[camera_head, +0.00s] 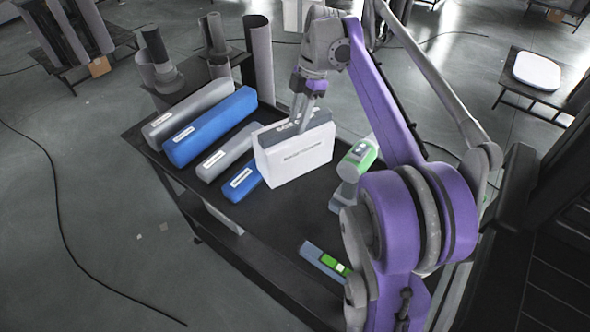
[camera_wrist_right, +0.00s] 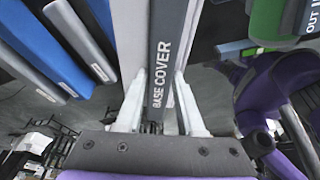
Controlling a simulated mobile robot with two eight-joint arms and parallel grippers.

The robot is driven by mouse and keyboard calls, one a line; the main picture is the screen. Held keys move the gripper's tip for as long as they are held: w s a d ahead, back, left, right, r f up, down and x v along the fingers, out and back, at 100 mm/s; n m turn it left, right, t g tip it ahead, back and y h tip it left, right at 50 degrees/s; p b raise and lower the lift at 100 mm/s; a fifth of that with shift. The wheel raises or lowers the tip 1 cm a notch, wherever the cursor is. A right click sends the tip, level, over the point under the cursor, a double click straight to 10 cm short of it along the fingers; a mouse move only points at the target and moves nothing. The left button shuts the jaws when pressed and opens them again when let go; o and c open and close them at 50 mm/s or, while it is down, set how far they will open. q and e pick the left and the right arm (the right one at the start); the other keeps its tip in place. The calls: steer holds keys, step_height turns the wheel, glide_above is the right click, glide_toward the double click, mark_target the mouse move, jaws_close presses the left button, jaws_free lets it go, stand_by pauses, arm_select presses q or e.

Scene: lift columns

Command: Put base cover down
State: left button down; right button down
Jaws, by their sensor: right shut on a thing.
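The base cover (camera_head: 296,154) is a white box with a dark grey top strip, upright over the black table. In the right wrist view the dark strip reading BASE COVER (camera_wrist_right: 172,60) runs between the fingers. My right gripper (camera_head: 303,112) comes down from above and is shut on the cover's top; its two pale fingers also show in the right wrist view (camera_wrist_right: 161,95). I cannot tell whether the cover's underside touches the table. My left gripper is not in view.
On the black table (camera_head: 265,225), long blue (camera_head: 211,127) and grey (camera_head: 188,108) boxes lie left of the cover. A green-and-grey tool (camera_head: 355,163) stands close on its right. A small grey-green device (camera_head: 325,262) lies near the front. Bare tabletop shows in front of the cover.

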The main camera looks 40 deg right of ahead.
steer(key=shift+d+f, duration=0.1)
steer(key=shift+f, duration=0.05)
step_height(320, 180, down, 5)
steer(key=shift+f, duration=0.1)
steer(key=shift+f+b, duration=0.35)
steer(key=shift+f, duration=1.8)
steer(key=shift+f, duration=0.2)
steer(key=c, duration=0.5)
jaws_free()
steer(key=shift+r, duration=0.1)
